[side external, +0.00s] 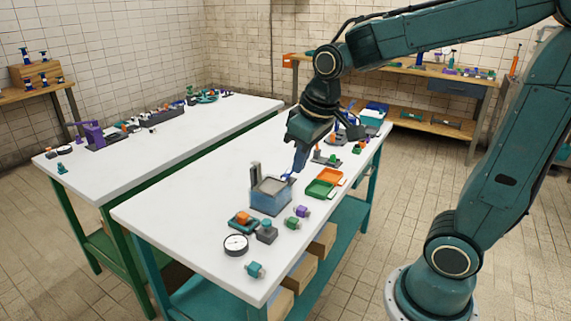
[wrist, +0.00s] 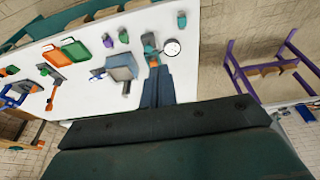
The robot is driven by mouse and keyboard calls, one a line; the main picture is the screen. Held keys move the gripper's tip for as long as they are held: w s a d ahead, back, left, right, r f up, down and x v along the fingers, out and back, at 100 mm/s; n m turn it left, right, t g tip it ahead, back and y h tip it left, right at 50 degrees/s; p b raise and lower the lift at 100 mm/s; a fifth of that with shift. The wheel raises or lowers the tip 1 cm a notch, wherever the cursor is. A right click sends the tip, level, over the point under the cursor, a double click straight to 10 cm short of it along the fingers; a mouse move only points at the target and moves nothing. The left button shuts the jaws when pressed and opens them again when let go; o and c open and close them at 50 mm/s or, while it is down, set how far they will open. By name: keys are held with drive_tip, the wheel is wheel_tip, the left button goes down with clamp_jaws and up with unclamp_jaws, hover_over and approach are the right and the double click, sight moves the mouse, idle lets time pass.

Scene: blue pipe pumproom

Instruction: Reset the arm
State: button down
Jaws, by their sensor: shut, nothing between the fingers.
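My gripper (side external: 298,168) is shut and empty. It points down over the near white table (side external: 190,215), behind and slightly right of a clear blue box (side external: 268,198) in the side view. In the wrist view, my gripper's two fingers (wrist: 157,72) lie together, with the box (wrist: 121,68) to their left. A gap between fingertips and table is hard to judge from these views. My arm reaches in from the right, bent at the elbow.
An orange tray (side external: 331,176) and a green tray (side external: 319,189) lie right of the box. A round gauge (side external: 236,244) and small fittings (side external: 255,269) sit toward the front. A second white table (side external: 150,150) stands left. The near table's left part is clear.

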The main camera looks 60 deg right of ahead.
drive_tip(key=s+a+r+t, duration=0.2)
drive_tip(key=s, duration=1)
drive_tip(key=shift+a+r, duration=0.15)
drive_tip(key=shift+a, duration=0.05)
drive_tip(key=shift+w, duration=0.1)
drive_tip(key=w+d+f+g, duration=0.1)
drive_tip(key=w+d+f, duration=0.1)
drive_tip(key=w, duration=0.5)
drive_tip(key=w+d+f+g, duration=0.1)
drive_tip(key=w+f+g, duration=0.1)
drive_tip(key=w, duration=0.6)
drive_tip(key=w+d+f+g, duration=0.2)
drive_tip(key=w+d+f, duration=0.3)
drive_tip(key=w+f, duration=0.4)
drive_tip(key=shift+w+f, duration=0.4)
drive_tip(key=shift+f, duration=1.55)
drive_tip(key=shift+d+f, duration=0.1)
drive_tip(key=shift+f, duration=3.2)
